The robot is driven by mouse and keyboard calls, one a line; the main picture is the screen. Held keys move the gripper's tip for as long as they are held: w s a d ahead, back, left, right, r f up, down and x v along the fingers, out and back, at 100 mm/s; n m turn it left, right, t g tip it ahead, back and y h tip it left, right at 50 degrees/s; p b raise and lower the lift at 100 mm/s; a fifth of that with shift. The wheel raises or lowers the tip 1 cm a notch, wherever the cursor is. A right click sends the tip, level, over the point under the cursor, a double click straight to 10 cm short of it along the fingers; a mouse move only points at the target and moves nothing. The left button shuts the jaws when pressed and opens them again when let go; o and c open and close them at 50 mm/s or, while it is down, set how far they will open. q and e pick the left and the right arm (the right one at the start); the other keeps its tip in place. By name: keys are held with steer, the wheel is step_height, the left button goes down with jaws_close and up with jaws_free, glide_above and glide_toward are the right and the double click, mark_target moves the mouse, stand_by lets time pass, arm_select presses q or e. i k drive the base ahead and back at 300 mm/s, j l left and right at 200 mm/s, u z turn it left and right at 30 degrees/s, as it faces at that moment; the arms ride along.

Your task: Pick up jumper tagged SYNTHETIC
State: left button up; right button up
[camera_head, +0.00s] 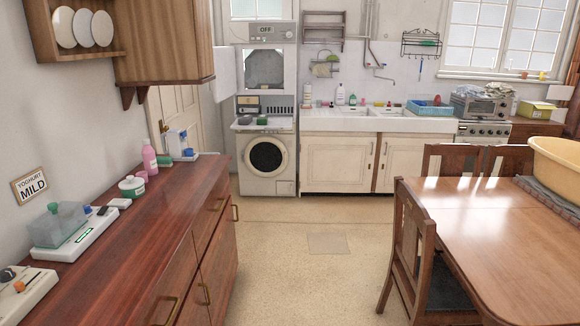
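I cannot make out any jumper or any tag reading SYNTHETIC in the head view. A large yellow basin (556,165) stands at the right end of the dining table, on a dark grey folded or woven piece (553,196); its inside is largely hidden. A washing machine (267,158) with a dark round door stands at the back. Above it is a machine with a square window (264,69) and an OFF display. Neither of my grippers is in view.
A long wooden dresser (140,235) runs along the left, with a scale, jar and pink bottle on top. The dining table (490,255) and chairs (411,250) fill the right. The floor (300,270) between them is clear up to the white sink unit (350,163).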

mark_target(262, 120)
steer(key=i, duration=3.4)
steer(key=i+l, duration=0.1)
steer(key=i, duration=1.6)
steer(key=i+u, duration=0.35)
steer(key=i, duration=0.15)
steer(key=i+l+u, duration=0.3)
steer(key=i, duration=0.2)
steer(key=i+l+u, duration=0.35)
steer(key=i+j, duration=0.1)
